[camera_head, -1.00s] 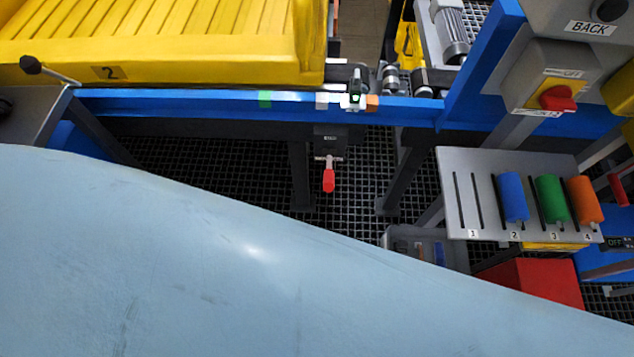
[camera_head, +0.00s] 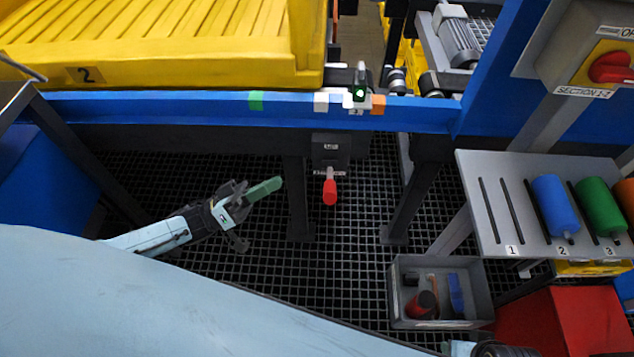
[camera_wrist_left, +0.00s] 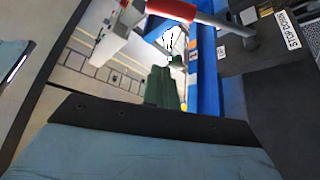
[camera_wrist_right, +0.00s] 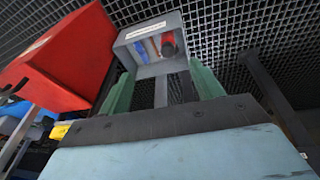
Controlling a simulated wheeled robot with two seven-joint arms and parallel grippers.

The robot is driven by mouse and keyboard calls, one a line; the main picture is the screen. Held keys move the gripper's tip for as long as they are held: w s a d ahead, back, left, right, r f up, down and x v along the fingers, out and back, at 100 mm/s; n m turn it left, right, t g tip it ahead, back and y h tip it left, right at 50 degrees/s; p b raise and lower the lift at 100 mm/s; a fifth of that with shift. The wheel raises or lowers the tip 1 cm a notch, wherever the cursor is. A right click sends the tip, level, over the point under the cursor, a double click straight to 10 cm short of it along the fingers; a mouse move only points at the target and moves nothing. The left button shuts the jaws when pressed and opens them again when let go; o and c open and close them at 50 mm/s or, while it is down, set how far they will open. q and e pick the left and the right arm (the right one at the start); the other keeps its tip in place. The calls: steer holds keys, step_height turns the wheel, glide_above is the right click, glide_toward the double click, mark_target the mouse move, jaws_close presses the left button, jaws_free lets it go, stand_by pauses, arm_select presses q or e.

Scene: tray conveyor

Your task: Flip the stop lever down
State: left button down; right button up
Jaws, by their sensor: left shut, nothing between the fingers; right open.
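The stop lever has a red grip (camera_head: 330,191) and sticks out from a dark box (camera_head: 331,150) under the blue rail. In the left wrist view its red grip (camera_wrist_left: 172,10) crosses the top, with a grey shaft running to the right, near a "STOP DOWN" label (camera_wrist_left: 287,30). My left gripper (camera_head: 268,188) is left of the lever in the head view, its green fingers shut, empty and pointing toward it with a gap between. My right gripper (camera_wrist_right: 160,82) is open and empty, its green fingers apart in the right wrist view.
A grey bin (camera_head: 400,312) with small items stands at lower right, beside a red box (camera_head: 550,325). A sloped rack (camera_head: 495,235) holds coloured cylinders. A yellow tray (camera_head: 200,78) rests above the blue rail (camera_head: 200,108). Dark legs flank the lever.

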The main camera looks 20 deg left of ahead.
mark_target(330, 182)
arm_select(q)
steer(key=w+d+b, duration=0.1)
steer(key=w+d, duration=0.2)
steer(key=d, duration=0.6)
steer(key=shift+r, duration=0.4)
arm_select(e)
steer(key=shift+w+a+r, duration=0.1)
steer(key=shift+a+r, duration=0.15)
steer(key=shift+r, duration=0.35)
steer(key=shift+s+a+r, duration=0.1)
steer(key=shift+a+r, duration=0.15)
steer(key=shift+r, duration=0.35)
steer(key=shift+w+a+r, duration=0.1)
steer(key=shift+a+r, duration=0.15)
steer(key=shift+r, duration=0.35)
arm_select(q)
steer(key=shift+w+b, duration=0.1)
steer(key=shift+b, duration=0.25)
